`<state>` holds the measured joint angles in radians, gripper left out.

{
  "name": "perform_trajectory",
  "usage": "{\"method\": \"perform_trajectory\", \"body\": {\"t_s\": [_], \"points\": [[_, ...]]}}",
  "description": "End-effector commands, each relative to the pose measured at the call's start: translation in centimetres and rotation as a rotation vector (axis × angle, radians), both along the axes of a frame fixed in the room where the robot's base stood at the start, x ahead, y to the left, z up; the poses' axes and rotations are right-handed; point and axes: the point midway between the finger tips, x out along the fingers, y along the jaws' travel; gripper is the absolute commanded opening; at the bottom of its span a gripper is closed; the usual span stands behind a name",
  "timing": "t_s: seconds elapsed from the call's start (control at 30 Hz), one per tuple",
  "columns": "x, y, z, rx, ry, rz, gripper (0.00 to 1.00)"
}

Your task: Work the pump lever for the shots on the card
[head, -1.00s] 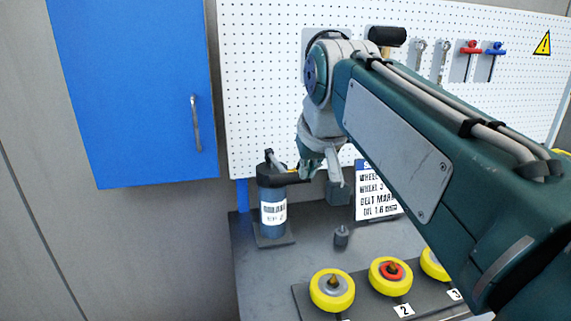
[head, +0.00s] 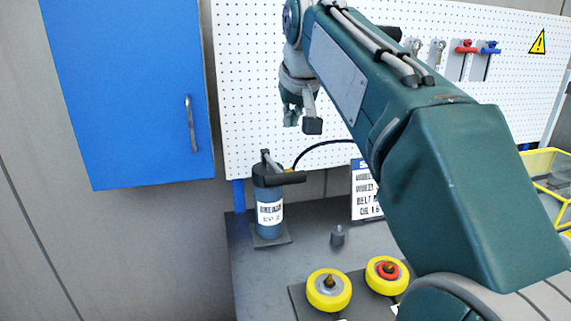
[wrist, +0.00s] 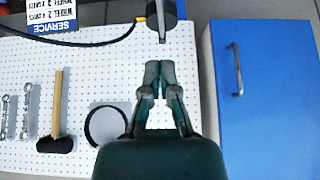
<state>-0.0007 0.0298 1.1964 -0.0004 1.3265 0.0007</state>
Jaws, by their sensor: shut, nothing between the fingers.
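The pump (head: 269,212) is an upright blue cylinder with a white label, at the back left of the bench in the head view. A dark lever-like bar (head: 288,177) sticks out to the right from its black cap. Part of the pump top (wrist: 160,12) shows at the wrist view's upper edge. My gripper (head: 290,121) hangs above and right of the pump, apart from it. In the wrist view its fingertips (wrist: 159,66) are together and empty. The service card (head: 364,190) is partly hidden by my arm; it also shows upside down in the wrist view (wrist: 50,14).
A blue cabinet (head: 130,100) hangs left; a pegboard (head: 245,100) with tools is behind.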

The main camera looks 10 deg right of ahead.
Motion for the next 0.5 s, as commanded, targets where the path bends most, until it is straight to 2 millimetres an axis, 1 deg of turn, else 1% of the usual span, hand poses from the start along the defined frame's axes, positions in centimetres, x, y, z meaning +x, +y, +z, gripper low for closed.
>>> {"method": "perform_trajectory", "body": {"t_s": [0.03,0.4,0.47,0.5], "points": [[0.5,0.0,-0.8,0.0,0.003,0.0,0.0],[4.3,0.0,-6.5,0.0,0.003,0.0,0.0],[4.9,0.0,-7.5,0.0,0.004,0.0,0.0],[4.8,0.0,-8.0,0.0,0.003,0.0,0.0]]}}
